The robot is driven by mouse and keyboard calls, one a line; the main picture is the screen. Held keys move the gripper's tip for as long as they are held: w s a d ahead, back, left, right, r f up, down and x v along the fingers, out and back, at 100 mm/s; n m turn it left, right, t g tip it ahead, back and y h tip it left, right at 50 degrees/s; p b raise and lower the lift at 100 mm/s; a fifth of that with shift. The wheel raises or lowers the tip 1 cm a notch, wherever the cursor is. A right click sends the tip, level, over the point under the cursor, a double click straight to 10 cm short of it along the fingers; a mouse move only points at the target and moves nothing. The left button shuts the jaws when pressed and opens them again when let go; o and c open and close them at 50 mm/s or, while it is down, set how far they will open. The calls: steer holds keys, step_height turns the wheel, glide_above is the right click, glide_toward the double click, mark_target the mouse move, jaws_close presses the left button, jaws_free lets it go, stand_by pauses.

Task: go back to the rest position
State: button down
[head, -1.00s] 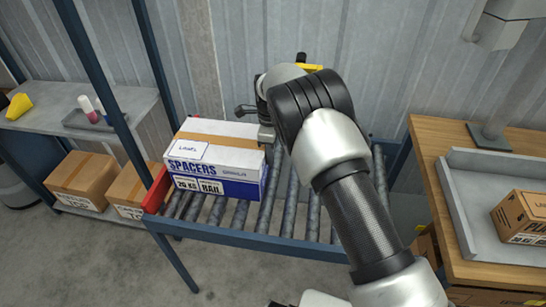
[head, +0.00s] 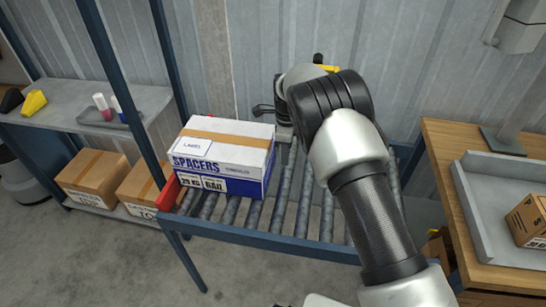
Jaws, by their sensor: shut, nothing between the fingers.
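My gripper (head: 268,112) shows in the head view at the end of my raised arm, just right of the spacers box and over the roller conveyor. Its fingers are mostly hidden by my own wrist; what shows looks shut and empty. The white and blue spacers box (head: 232,172) sits upright on the left end of the roller conveyor (head: 300,245), a label on its top. I cannot tell the exact gap between gripper and box.
A red stop (head: 168,194) stands at the conveyor's left end. Left is a grey shelf (head: 60,125) with cardboard boxes (head: 93,175) below. Right is a wooden bench (head: 450,195) with a grey tray (head: 480,225) and a carton (head: 530,220). A corrugated wall stands behind.

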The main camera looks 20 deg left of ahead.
steer(key=d+r+n+p, duration=0.1)
steer(key=d+r, duration=0.3)
steer(key=r, duration=0.5)
steer(key=d+r+n+t+y+p, duration=0.15)
steer(key=d+r, duration=0.25)
steer(key=r, duration=0.5)
steer(key=d+r+n+g+p, duration=0.1)
steer(key=d+r, duration=0.3)
steer(key=r, duration=0.4)
steer(key=s+d+r+n+t+p, duration=0.1)
steer(key=s+d+r+n, duration=0.1)
steer(key=s+d+r, duration=0.3)
steer(key=s+d+r+n+t+p, duration=0.1)
steer(key=s+d+r+p, duration=0.15)
steer(key=d+r, duration=0.4)
steer(key=s+d+r+n+t+p, duration=0.1)
steer(key=s+d+n, duration=0.3)
steer(key=s, duration=0.6)
steer(key=s+d+r+n+t+h+p, duration=0.1)
steer(key=s+d+r+n+t+p, duration=0.1)
steer(key=s+d+n, duration=0.3)
steer(key=s+d+r+p, duration=0.1)
steer(key=s+d, duration=0.3)
steer(key=s, duration=0.2)
steer(key=shift+s+r, duration=0.15)
steer(key=shift+s, duration=0.05)
steer(key=shift+h, duration=0.25)
